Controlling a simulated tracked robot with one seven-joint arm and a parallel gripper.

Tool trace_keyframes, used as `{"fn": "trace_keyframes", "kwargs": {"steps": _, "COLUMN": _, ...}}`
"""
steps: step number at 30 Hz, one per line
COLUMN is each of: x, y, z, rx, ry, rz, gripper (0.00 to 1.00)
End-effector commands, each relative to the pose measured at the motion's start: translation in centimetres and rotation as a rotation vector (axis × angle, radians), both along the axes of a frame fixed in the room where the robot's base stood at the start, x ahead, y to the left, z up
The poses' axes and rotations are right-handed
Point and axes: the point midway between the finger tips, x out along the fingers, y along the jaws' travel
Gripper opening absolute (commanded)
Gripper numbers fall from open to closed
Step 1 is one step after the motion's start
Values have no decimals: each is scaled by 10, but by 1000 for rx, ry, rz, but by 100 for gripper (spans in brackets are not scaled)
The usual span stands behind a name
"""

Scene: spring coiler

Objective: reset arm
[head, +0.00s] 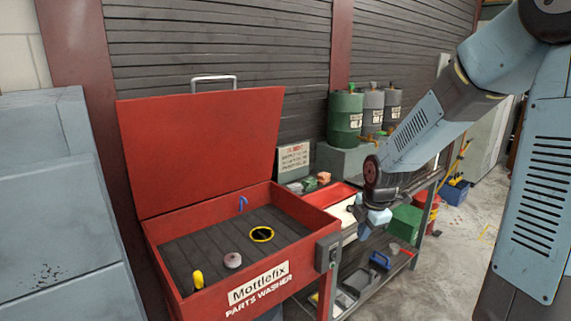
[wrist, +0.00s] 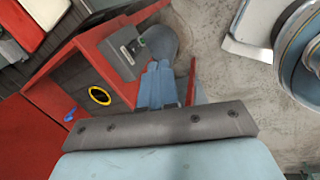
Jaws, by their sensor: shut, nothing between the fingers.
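My gripper (head: 366,230) hangs from my blue-grey arm at the right of the head view, just right of the red parts washer's (head: 331,232) front corner. In the wrist view, my gripper's (wrist: 160,68) two blue fingers lie side by side, shut with nothing between them. The washer's (wrist: 95,28) red edge and grey switch box (wrist: 122,50) show beside and beyond the fingers. My arm is bent, with its upper links at the top right of the head view.
The washer's lid (head: 200,150) stands open; its basin holds a yellow-ringed drain (head: 261,234), a round greyish-pink piece (head: 232,260) and a yellow item (head: 198,279). A bench with trays stands behind my gripper. Drums (head: 345,118) stand at the back. Floor (head: 465,235) is clear at right.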

Motion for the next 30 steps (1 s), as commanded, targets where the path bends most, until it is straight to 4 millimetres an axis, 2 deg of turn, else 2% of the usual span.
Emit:
{"fn": "trace_keyframes", "kwargs": {"steps": 8, "x": -36, "y": -3, "z": 41, "rx": -57, "ry": -9, "rz": -396, "gripper": 0}}
{"fn": "trace_keyframes", "kwargs": {"steps": 16, "x": -78, "y": -2, "z": 91, "rx": -13, "ry": -90, "rz": -792, "gripper": 0}}
{"fn": "trace_keyframes", "kwargs": {"steps": 23, "x": -120, "y": -1, "z": 134, "rx": 115, "ry": -166, "rz": -1123, "gripper": 0}}
{"fn": "trace_keyframes", "kwargs": {"steps": 30, "x": -170, "y": -1, "z": 171, "rx": 333, "ry": -199, "rz": -1444, "gripper": 0}}
